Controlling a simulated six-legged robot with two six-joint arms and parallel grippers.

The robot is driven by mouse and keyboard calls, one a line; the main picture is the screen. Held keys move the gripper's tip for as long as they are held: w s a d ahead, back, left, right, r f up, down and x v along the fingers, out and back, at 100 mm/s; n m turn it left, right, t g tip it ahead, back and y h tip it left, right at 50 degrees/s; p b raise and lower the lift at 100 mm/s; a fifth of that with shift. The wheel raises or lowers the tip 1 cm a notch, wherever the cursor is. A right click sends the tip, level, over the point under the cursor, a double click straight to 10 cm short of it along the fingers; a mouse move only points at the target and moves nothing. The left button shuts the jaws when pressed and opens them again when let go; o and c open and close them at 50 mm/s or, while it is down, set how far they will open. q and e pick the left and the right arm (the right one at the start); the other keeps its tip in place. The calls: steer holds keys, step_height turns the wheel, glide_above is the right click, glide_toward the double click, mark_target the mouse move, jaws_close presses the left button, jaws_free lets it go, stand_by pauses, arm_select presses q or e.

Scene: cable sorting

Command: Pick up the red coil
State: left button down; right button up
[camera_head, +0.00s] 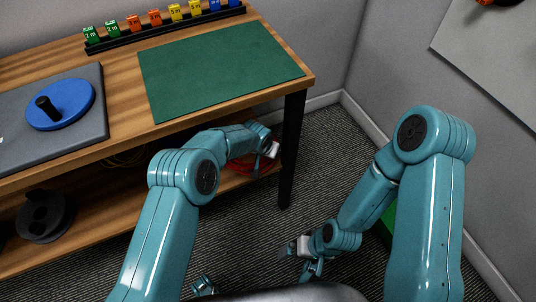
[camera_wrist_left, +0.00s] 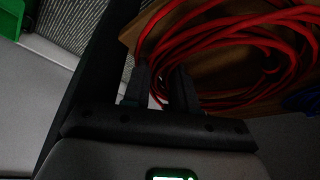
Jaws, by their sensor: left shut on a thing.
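The red coil (camera_head: 252,168) lies at the right end of the lower shelf, partly hidden behind my left arm. In the left wrist view its loops (camera_wrist_left: 235,40) fill the upper right, above brown wood. My left gripper (camera_head: 272,150) reaches under the tabletop to it. In the left wrist view my left gripper (camera_wrist_left: 162,75) has its two dark fingers at the left side of the loops, shut on the red cable.
A black table leg (camera_head: 291,150) stands just right of my left gripper. The lower shelf (camera_head: 95,220) also holds a yellow coil (camera_head: 125,158) and a black reel (camera_head: 45,215). A green mat (camera_head: 220,70) and blue disc (camera_head: 60,104) lie above. A green bin (camera_head: 388,222) stands behind my right arm.

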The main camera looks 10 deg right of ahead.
arm_select(q)
steer(key=shift+w+r, duration=0.1)
steer(key=shift+r, duration=0.65)
steer(key=shift+f, duration=0.15)
steer(key=shift+s+a, duration=0.3)
steer(key=shift+s, duration=0.2)
arm_select(e)
steer(key=shift+s+d+r, duration=0.1)
steer(key=shift+s, duration=0.45)
arm_select(q)
steer(key=shift+s, duration=0.1)
arm_select(e)
steer(key=shift+s, duration=0.1)
